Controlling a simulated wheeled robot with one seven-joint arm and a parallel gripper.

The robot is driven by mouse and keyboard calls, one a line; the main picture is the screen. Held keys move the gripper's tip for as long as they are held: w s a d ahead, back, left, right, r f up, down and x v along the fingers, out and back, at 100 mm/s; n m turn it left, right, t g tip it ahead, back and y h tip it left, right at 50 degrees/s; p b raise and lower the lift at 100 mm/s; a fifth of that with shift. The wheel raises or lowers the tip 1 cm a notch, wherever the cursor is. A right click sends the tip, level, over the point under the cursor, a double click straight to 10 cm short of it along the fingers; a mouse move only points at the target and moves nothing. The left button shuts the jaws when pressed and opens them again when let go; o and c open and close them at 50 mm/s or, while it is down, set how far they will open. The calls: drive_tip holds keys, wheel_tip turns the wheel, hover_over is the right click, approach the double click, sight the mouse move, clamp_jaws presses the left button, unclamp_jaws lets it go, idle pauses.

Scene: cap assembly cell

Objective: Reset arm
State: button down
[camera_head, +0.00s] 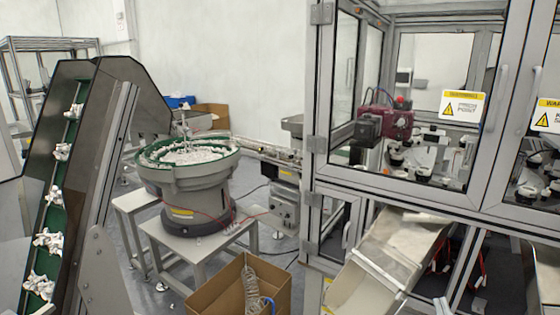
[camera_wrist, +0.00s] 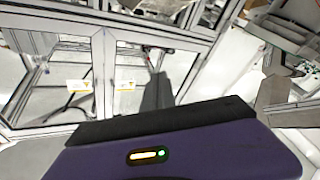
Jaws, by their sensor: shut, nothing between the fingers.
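My gripper (camera_wrist: 158,78) shows in the wrist view. Its dark fingers stand together above the black edge of my purple housing, which carries a small lit strip. The fingers are shut and hold nothing. They point towards a framed machine enclosure with clear panels (camera_wrist: 62,118), but I cannot tell the distance. My gripper and arm do not show clearly in the head view.
In the head view, a glazed machine cabinet (camera_head: 312,172) stands at the right with a sloping metal chute (camera_head: 375,262) below. A green-rimmed bowl feeder (camera_head: 188,180) stands in the middle. An inclined conveyor (camera_head: 62,165) carries white parts at left. An open cardboard box (camera_head: 222,287) is in front.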

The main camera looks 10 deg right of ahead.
drive_tip(key=s+a+f+g+y+b, duration=0.1)
drive_tip(key=s+a, duration=0.4)
drive_tip(key=s, duration=0.5)
drive_tip(key=s+a+f+m+g+y+b, duration=0.1)
drive_tip(key=s+a+f+g+y, duration=0.1)
drive_tip(key=s+a+f, duration=0.4)
drive_tip(key=s+a+f+m+g+y, duration=0.1)
drive_tip(key=s+a+f+y, duration=0.3)
drive_tip(key=s, duration=1)
drive_tip(key=shift+a+b, duration=0.4)
drive_tip(key=shift+a, duration=0.8)
